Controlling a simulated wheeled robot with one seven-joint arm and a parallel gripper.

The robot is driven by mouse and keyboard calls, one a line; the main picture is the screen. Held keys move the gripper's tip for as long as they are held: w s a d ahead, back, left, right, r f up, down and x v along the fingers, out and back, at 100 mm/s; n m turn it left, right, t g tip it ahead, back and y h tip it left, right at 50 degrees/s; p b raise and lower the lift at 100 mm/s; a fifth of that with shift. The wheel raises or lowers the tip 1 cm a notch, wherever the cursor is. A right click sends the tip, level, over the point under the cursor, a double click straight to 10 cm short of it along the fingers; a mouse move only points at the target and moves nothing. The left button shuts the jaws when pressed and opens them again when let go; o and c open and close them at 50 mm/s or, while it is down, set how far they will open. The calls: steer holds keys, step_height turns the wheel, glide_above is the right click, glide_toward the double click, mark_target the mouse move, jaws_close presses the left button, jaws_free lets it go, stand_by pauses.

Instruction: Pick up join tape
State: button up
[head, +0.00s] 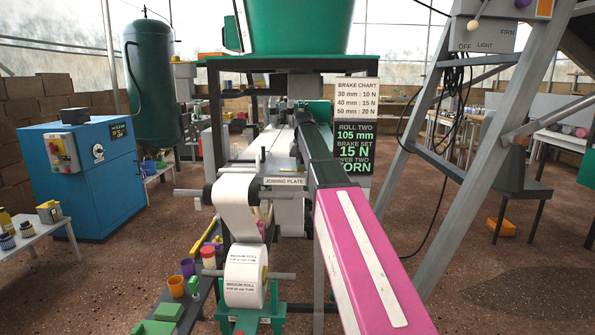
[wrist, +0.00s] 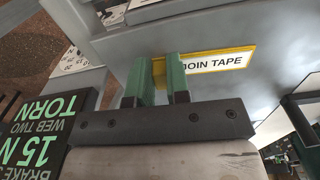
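A white label with a yellow border reading "JOIN TAPE" (wrist: 222,62) shows in the wrist view, on or against a grey surface. My gripper (wrist: 160,62) has two green fingers that stand apart, just at the label's left end. A strip of yellow shows in the gap between the fingers, and the right finger covers part of the label. I see no tape clearly held, and no tape roll I can make out apart from the label. In the head view my arm reaches away over the machine, and its fingers cannot be made out there.
The joining plate (head: 283,181) lies left of my arm, with a paper roll (head: 246,276) below it. A sign reading "WEB TWO TORN" (head: 355,147) stands just right of my arm's far end. A grey frame (head: 480,150) rises at the right. Bare floor shows at lower right.

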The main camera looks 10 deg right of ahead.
jaws_close()
steer(key=shift+r, duration=0.15)
